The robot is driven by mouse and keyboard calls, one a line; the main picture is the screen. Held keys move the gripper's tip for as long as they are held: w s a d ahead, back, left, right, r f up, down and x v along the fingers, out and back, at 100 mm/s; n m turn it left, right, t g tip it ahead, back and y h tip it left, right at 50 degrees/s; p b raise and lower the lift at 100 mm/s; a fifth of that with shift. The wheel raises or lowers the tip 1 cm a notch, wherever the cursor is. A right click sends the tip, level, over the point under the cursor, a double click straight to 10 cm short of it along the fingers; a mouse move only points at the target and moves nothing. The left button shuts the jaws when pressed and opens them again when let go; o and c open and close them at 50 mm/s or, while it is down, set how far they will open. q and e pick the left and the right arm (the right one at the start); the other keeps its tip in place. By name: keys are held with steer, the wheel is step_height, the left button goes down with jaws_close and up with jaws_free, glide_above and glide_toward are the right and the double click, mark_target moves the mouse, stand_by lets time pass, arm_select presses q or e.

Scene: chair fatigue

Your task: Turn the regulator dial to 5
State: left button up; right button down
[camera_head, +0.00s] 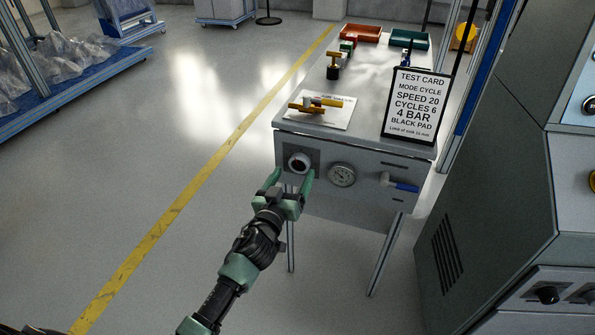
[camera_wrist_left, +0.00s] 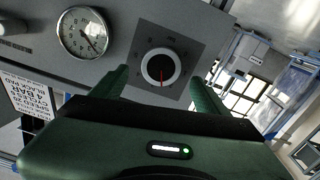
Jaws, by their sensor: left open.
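A round gauge (camera_head: 342,174) sits right of the dial. My right gripper is not in view.
A blue-handled valve (camera_head: 400,184) is right of the gauge. A test card (camera_head: 414,105) stands on the table, reading 4 BAR. Red (camera_head: 361,33) and green (camera_head: 409,39) trays are at the back.

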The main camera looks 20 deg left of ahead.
mark_target(299, 165)
arm_select(q)
steer(key=shift+w+f, duration=0.1)
steer(key=shift+w, duration=1.85)
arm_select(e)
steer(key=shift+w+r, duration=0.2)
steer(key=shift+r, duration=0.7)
arm_select(q)
steer(key=c, duration=1.4)
steer(key=shift+o, duration=0.2)
steer(key=shift+d, duration=0.1)
